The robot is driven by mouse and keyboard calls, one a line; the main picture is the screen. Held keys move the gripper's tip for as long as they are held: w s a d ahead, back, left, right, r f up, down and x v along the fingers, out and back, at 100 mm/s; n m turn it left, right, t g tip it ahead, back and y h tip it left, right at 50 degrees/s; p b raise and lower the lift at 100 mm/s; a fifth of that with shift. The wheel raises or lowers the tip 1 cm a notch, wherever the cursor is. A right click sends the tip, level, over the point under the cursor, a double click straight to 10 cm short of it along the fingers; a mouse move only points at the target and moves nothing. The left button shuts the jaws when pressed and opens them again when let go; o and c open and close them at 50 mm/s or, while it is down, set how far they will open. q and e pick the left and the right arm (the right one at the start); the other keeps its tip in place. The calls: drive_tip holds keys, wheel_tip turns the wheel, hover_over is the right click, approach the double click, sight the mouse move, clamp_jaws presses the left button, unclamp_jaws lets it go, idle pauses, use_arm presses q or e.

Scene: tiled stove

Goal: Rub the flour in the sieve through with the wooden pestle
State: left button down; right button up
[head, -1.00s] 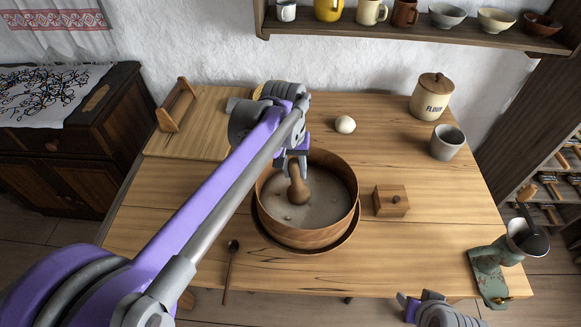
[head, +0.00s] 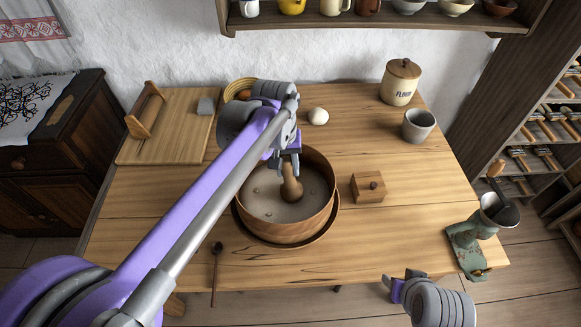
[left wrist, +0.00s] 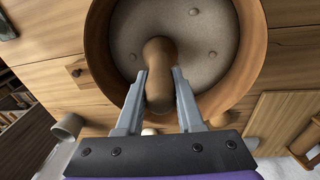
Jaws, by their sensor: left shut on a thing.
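The round wooden sieve (head: 290,232) stands on a wider wooden dish (head: 240,225) on the table. Pale flour (head: 262,205) with a few small lumps covers its mesh. My left gripper (head: 288,168) is over the sieve, shut on the wooden pestle (head: 292,188), whose rounded end is down at the flour, right of the sieve's middle. In the left wrist view the pestle (left wrist: 160,65) is between the two fingers, and lumps show in the flour (left wrist: 200,40) around it. Whether the pestle presses on the mesh is hard to tell. My right gripper (head: 393,288) is at the table's front edge; its fingers are unclear.
A small wooden box (head: 368,188) stands close right of the sieve. An egg (head: 318,116), a flour jar (head: 400,82) and a grey cup (head: 418,125) are behind. A spoon (head: 215,272) lies at front left, and a green grinder (head: 475,240) is at the right corner.

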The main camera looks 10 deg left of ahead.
use_arm(q)
drive_tip(key=shift+a, duration=2.85)
drive_tip(key=shift+d, duration=3.55)
drive_tip(key=shift+a, duration=3.55)
drive_tip(key=shift+d+p, duration=0.3)
drive_tip(key=shift+d, duration=3.25)
drive_tip(key=shift+a, duration=3.55)
drive_tip(key=shift+d, duration=3.55)
drive_tip(key=shift+r+p, duration=1.05)
drive_tip(key=shift+r, duration=0.85)
wheel_tip(320, 180, up, 6)
drive_tip(key=p, duration=0.2)
drive_tip(key=shift+f+p, duration=0.1)
drive_tip(key=shift+p, duration=0.2)
drive_tip(key=shift+r, duration=0.35)
drive_tip(key=shift+w+r, duration=0.1)
drive_tip(key=shift+r, duration=0.8)
use_arm(e)
drive_tip(key=w+r+t, duration=0.1)
drive_tip(key=w+r, duration=0.3)
drive_tip(key=r, duration=0.4)
drive_tip(key=shift+r, duration=0.2)
